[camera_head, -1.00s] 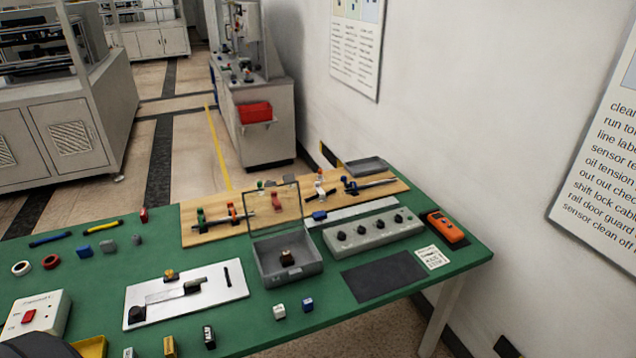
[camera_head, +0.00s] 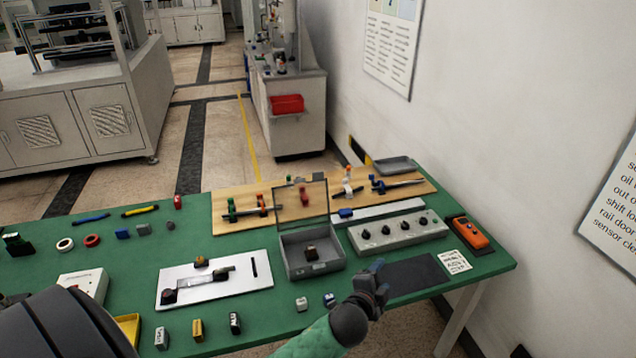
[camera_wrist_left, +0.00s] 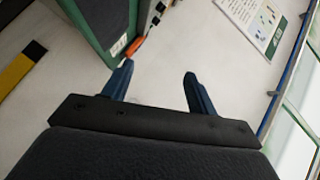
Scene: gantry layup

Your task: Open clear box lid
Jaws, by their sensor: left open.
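The clear box (camera_head: 313,262) is a grey tray on the green table, right of centre. Its clear lid (camera_head: 315,203) stands upright at the back edge, so the box is open. A small dark brown block (camera_head: 311,252) sits inside. My left gripper (camera_head: 378,276) is at the front right of the box, apart from it and near the dark mat. In the left wrist view its two blue fingers (camera_wrist_left: 158,78) are spread with nothing between them. My right gripper is not in view.
A grey knob panel (camera_head: 398,233) stands right of the box, with an orange device (camera_head: 470,232) beyond. A white plate with a latch (camera_head: 215,282) lies left. A wooden board (camera_head: 240,215) with clamps is behind. Small blocks (camera_head: 301,304) lie in front. The dark mat (camera_head: 415,278) is bare.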

